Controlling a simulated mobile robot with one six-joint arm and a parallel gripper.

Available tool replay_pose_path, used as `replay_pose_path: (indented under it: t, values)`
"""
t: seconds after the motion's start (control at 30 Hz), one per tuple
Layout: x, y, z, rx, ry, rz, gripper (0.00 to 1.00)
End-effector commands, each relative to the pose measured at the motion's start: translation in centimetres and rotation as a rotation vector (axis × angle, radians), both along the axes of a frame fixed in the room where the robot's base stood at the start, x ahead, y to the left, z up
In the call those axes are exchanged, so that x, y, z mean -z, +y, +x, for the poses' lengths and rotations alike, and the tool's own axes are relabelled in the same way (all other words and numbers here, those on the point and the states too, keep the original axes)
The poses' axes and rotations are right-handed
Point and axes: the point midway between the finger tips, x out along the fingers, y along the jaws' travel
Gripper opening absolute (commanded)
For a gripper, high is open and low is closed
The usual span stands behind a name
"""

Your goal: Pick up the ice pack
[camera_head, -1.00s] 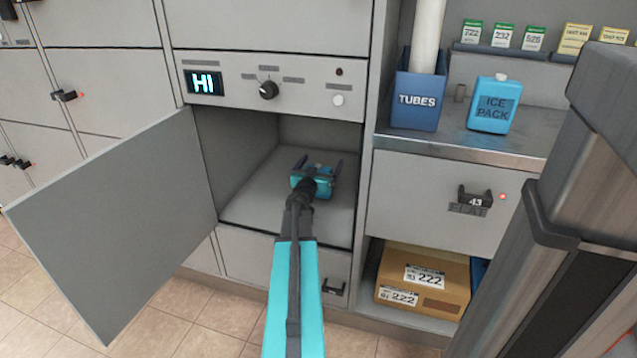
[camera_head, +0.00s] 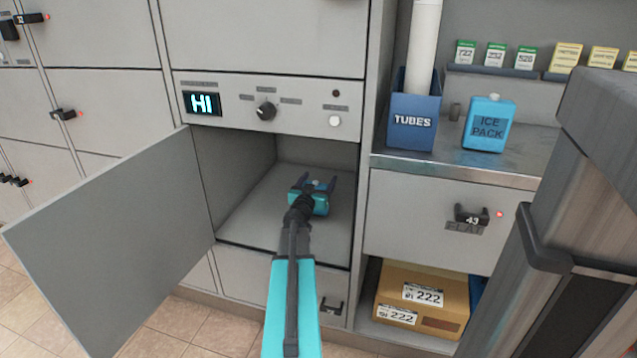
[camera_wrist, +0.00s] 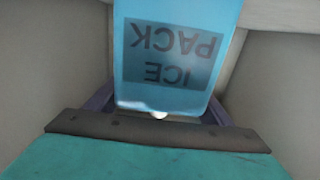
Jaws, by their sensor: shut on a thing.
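A light blue ice pack (camera_wrist: 178,45) with a dark label and a pale cap fills the upper middle of the wrist view. Its lettering appears upside down and its cap points toward my palm. My gripper (camera_head: 314,186) is shut on this pack, with a dark finger along each side of it. In the head view they are inside an open locker compartment (camera_head: 262,222), and the pack is mostly hidden there by my gripper. I cannot tell whether it touches the compartment floor. A second ice pack (camera_head: 488,125) stands upright on the counter to the right.
The compartment's door (camera_head: 115,245) hangs open to the left. A panel with a "HI" display (camera_head: 203,103) is above the opening. A blue tubes holder (camera_head: 413,122) stands on the metal counter (camera_head: 455,163). A cardboard box (camera_head: 425,297) sits on the shelf below.

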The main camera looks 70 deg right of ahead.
Motion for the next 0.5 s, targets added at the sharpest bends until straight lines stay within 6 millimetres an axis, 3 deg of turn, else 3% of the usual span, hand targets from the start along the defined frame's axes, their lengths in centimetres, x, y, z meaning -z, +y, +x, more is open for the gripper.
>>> replay_pose_path:
  t: [0.37,0.5]
  values:
    - [-3.3,0.0,0.0,0.000,0.001,-0.001,0.26]
    - [-3.2,1.4,-0.7,0.001,0.001,0.000,0.26]
